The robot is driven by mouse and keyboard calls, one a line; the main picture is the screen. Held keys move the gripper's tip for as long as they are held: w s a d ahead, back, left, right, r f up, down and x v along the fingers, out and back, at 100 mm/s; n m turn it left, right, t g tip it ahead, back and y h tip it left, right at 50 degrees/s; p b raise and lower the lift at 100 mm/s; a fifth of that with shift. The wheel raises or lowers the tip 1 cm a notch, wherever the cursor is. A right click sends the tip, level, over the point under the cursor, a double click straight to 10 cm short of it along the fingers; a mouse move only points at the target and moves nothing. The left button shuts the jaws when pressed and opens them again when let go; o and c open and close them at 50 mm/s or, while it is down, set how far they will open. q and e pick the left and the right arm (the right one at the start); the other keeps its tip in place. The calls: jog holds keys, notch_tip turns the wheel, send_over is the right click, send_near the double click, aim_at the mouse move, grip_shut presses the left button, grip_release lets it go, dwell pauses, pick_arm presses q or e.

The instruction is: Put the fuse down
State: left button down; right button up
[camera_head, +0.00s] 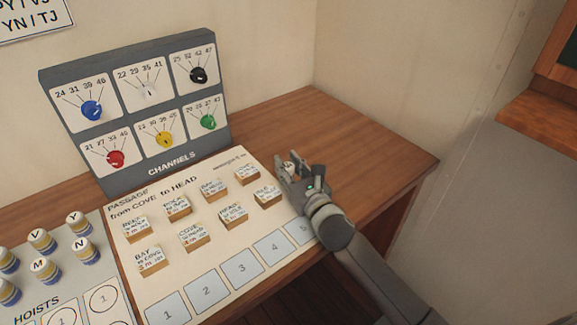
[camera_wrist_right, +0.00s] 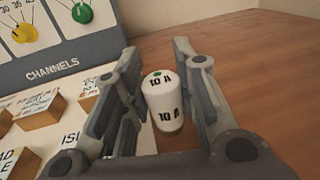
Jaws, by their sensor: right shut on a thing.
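The fuse (camera_wrist_right: 163,101) is a white cylinder marked "10 A" with a green dot on its top. In the right wrist view it stands upright between the two fingers of my right gripper (camera_wrist_right: 160,85). In the head view my right gripper (camera_head: 297,175) is at the right edge of the passage board, shut on the fuse, which is mostly hidden by the fingers. I cannot tell whether the fuse's base touches the wooden desk (camera_head: 362,152). My left gripper is not in view.
The passage board (camera_head: 222,270) holds several labelled wooden blocks and numbered squares, close left of my gripper. A grey channels panel (camera_head: 128,122) with coloured knobs stands behind. Several lettered pegs stand at the left. The desk's right part is bare.

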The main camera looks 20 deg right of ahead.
jog(key=shift+f, duration=0.15)
jog(key=o, duration=1)
